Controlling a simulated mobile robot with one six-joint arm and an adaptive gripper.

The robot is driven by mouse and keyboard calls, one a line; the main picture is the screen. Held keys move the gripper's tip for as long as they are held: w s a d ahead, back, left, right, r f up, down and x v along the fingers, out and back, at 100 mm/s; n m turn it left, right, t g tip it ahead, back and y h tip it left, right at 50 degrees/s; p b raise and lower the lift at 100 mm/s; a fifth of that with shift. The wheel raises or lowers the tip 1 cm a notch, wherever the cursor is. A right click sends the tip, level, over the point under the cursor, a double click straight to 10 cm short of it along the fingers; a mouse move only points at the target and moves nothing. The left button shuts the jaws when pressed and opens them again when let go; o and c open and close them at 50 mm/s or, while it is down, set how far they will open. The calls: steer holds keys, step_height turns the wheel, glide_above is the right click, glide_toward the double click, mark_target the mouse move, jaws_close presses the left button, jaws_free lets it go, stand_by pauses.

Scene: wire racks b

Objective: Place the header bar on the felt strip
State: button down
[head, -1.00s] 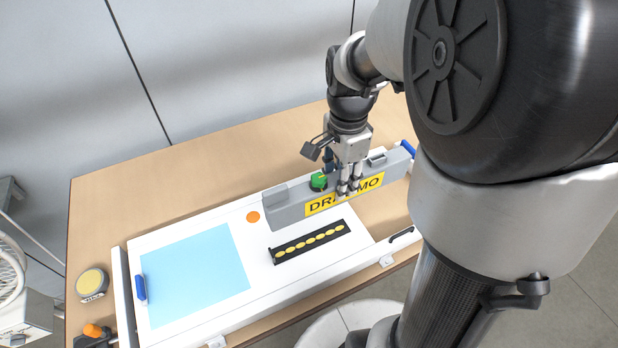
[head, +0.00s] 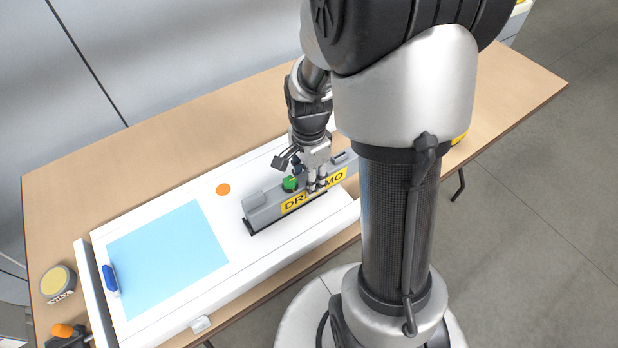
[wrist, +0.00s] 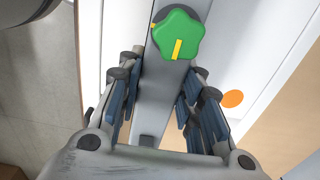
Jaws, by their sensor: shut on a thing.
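The header bar (head: 262,211) is a long grey bar with a yellow lettered label on its near side and a green star knob on top. My gripper (head: 316,186) is shut on the header bar right of the knob, coming down from above. In the wrist view the bar (wrist: 152,112) runs between my fingers, with the green knob ahead of them. The bar is over the black strip, which I take for the felt strip (head: 256,230); only its dark edge shows along the bar's foot. I cannot tell whether the bar touches it.
The strip is on a white board (head: 180,309) on a wooden table (head: 110,168). A pale blue square (head: 165,258), an orange dot (head: 223,189) and a blue handle (head: 110,279) are on the board. A round yellow-topped item (head: 57,281) stands left. My own arm hides the bar's right end.

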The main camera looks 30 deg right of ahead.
steer(key=shift+r, duration=0.15)
steer(key=c, duration=1.1)
jaws_free()
steer(key=shift+f, duration=0.2)
step_height(320, 180, up, 12)
steer(key=p, duration=0.4)
steer(key=shift+s+a+r+n+t, duration=0.75)
steer(key=shift+s+a+r+n, duration=1.35)
steer(key=shift+n, duration=0.85)
steer(key=shift+s+a+r+n+t, duration=0.8)
steer(key=shift+s+a+r+n, duration=0.8)
steer(key=shift+s+n, duration=1.05)
steer(key=shift+s+a+r+n+t, duration=0.75)
steer(key=shift+s+a+r+n, duration=1.1)
steer(key=shift+n, duration=1.35)
steer(key=shift+s+d+r, duration=0.15)
steer(key=shift+d+r, duration=0.05)
